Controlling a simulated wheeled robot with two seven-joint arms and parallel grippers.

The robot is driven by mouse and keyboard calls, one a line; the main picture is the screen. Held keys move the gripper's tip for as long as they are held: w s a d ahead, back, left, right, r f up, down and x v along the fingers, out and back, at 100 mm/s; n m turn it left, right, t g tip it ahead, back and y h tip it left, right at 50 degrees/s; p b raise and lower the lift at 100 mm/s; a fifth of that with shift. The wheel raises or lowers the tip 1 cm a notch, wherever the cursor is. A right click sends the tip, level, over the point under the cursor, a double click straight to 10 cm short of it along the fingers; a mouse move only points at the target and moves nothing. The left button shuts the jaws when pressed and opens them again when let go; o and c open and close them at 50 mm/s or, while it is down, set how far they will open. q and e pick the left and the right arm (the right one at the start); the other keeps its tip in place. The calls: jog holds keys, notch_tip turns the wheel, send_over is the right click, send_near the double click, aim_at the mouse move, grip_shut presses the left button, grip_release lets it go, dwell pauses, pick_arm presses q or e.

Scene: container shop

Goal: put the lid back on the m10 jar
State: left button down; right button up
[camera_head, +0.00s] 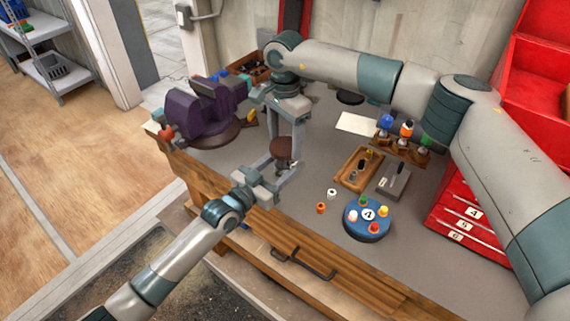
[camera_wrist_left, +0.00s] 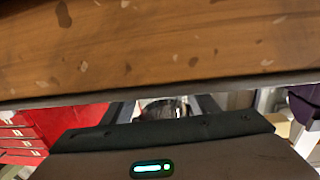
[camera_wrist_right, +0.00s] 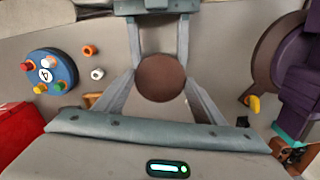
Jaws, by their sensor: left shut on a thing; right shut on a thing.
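A round brown lid (camera_head: 284,147) is between the fingers of my right gripper (camera_head: 286,152), which comes down from above. It shows from the top in the right wrist view (camera_wrist_right: 160,78). My left gripper (camera_head: 284,168) reaches in from the front left, just below the lid, shut on a small jar. In the left wrist view only a dark, partly glassy piece of the jar (camera_wrist_left: 165,108) shows between the fingers. The lid and fingers hide most of the jar, with no label readable. I cannot tell whether the lid touches its rim.
The blue round stand (camera_head: 367,232) with coloured caps is on the bench (camera_head: 330,235), near loose orange (camera_head: 320,208) and white (camera_head: 332,193) pieces. A wooden tray (camera_head: 350,181) and knob rack (camera_head: 398,148) are behind. A purple vise (camera_head: 196,115) is left; red drawers (camera_head: 470,215) are right.

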jog(key=m, duration=1.4)
jog(key=shift+m, duration=0.3)
jog(key=m, duration=1.4)
jog(key=shift+f, duration=0.1)
jog(key=o, duration=1.2)
jog(key=shift+r, duration=2.25)
jog(key=shift+n, duration=0.3)
jog(key=shift+c, duration=0.5)
